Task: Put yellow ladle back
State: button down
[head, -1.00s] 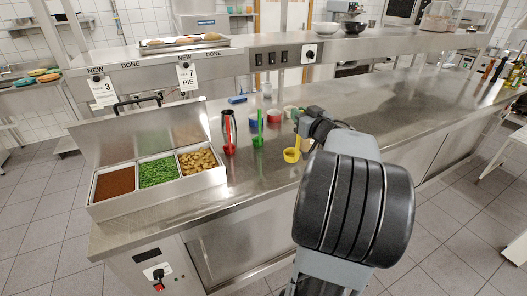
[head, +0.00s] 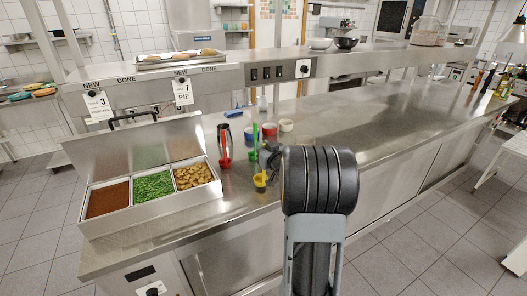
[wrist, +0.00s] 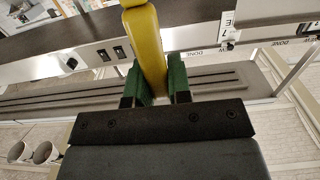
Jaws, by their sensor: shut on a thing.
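The yellow ladle (head: 260,181) hangs bowl down near the front edge of the steel counter in the head view. I cannot tell whether it touches the counter. In the wrist view its yellow handle (wrist: 146,48) stands between the green fingers of my gripper (wrist: 162,82), which is shut on it. In the head view my gripper (head: 267,156) is partly hidden by my arm.
A bin of brown, green and tan food (head: 153,186) stands to the left. Blue (head: 248,133), red (head: 269,131) and white (head: 286,126) pots stand behind the ladles. A raised shelf (head: 358,59) runs along the back. The counter to the right (head: 385,118) is clear.

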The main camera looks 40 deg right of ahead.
jog(key=shift+s+f, duration=0.1)
jog(key=shift+f, duration=0.6)
jog(key=shift+f+b, duration=0.2)
jog(key=shift+b, duration=0.1)
jog(key=c, duration=1.1)
grip_release()
jog(key=shift+o, duration=0.2)
jog(key=shift+r, duration=0.1)
